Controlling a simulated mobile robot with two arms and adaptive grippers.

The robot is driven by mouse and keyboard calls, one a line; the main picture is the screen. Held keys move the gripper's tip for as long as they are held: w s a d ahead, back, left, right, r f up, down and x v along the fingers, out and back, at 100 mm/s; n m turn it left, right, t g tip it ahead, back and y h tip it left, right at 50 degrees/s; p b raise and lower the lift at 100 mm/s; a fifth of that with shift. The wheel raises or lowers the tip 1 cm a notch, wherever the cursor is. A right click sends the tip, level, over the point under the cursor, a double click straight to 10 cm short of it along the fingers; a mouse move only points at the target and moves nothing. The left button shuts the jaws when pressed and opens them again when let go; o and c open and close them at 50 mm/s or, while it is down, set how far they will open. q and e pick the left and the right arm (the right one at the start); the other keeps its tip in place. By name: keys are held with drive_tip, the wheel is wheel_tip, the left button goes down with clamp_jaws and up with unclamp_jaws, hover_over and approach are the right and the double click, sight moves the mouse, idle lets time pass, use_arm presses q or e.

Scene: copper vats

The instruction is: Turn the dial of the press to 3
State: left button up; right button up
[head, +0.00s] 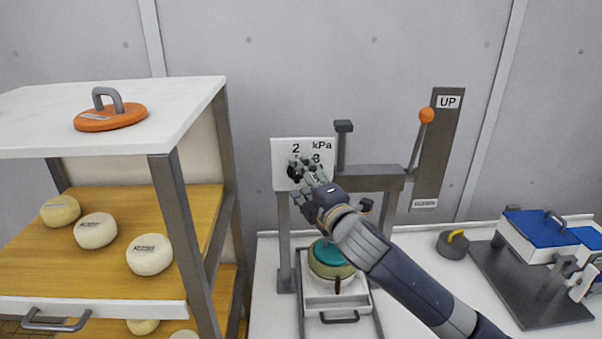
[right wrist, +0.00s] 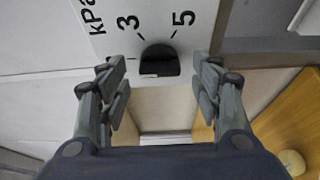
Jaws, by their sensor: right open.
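The press (head: 380,177) stands against the wall with a white dial panel (head: 284,151) marked kPa and numbers. In the right wrist view the panel (right wrist: 200,17) shows the numerals 3 and 5, turned sideways. The dial (right wrist: 160,59) is a black knob, apart from both fingers and centred between them. In the head view the dial (head: 293,172) is partly hidden by my right gripper (head: 308,172). My right gripper (right wrist: 157,80) is open, its fingers on either side of the knob. Which number the dial points to cannot be told. My left gripper is not in view.
The press lever with an orange ball (head: 426,115) is near the UP sign. A green-lidded round mould (head: 330,262) sits in the tray under the press. A shelf rack (head: 180,225) with cheeses stands at left. A blue-topped box (head: 535,228) is at right.

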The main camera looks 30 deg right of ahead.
drive_tip(key=shift+w+d, duration=0.1)
drive_tip(key=shift+w, duration=0.4)
drive_tip(key=c, duration=1.1)
drive_tip(key=shift+o, duration=0.2)
